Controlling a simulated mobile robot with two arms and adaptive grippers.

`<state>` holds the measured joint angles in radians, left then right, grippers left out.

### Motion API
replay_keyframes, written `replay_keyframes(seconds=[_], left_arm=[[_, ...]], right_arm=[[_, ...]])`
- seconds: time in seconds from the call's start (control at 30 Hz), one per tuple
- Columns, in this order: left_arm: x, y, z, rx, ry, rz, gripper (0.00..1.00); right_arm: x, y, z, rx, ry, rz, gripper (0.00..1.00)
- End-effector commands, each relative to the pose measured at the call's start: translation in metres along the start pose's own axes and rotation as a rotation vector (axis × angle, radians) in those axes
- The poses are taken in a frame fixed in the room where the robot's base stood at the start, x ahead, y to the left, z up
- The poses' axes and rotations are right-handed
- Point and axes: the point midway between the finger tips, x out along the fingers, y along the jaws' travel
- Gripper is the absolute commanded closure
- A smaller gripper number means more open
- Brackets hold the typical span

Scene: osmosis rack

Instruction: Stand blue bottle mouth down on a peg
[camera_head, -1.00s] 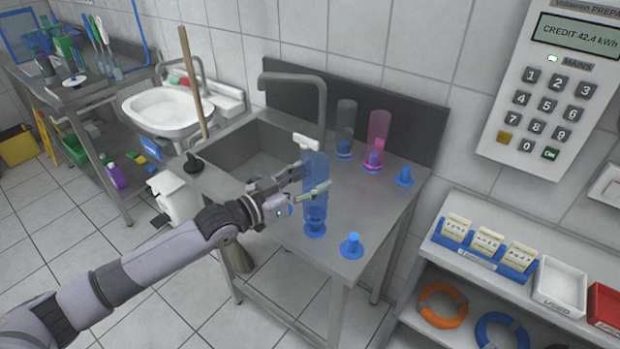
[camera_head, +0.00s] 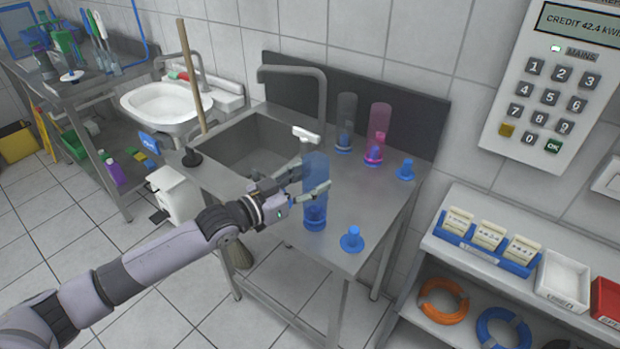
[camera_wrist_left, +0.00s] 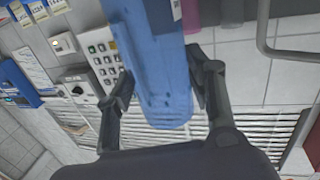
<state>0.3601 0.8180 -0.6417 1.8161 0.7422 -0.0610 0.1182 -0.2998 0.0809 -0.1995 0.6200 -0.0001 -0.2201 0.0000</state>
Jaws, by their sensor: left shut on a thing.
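The blue bottle (camera_head: 316,172) is translucent and upright over a blue peg near the front edge of the steel counter. The peg's base (camera_head: 315,222) shows at the bottle's lower end, and the bottle appears to be around it. My left gripper (camera_head: 317,188) is shut on the bottle at mid-height. In the left wrist view, the bottle (camera_wrist_left: 160,70) lies between the two fingers. Two other blue pegs, one front right (camera_head: 352,239) and one back right (camera_head: 405,170), are bare. My right gripper is not in view.
A grey bottle (camera_head: 346,112) and a pink bottle (camera_head: 379,125) stand on pegs at the back of the counter. The sink basin (camera_head: 245,150) and tap (camera_head: 318,95) are to the left. A shelf with trays (camera_head: 487,236) stands at the right.

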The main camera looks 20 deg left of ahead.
Motion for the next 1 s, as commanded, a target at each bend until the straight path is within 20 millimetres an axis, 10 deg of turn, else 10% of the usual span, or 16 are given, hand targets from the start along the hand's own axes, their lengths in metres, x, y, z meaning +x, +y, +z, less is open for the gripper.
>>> replay_keyframes(seconds=[1.0], left_arm=[[0.0003, -0.0003, 0.0080, 0.000, 0.001, 0.000, 0.73]], right_arm=[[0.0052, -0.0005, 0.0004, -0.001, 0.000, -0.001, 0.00]])
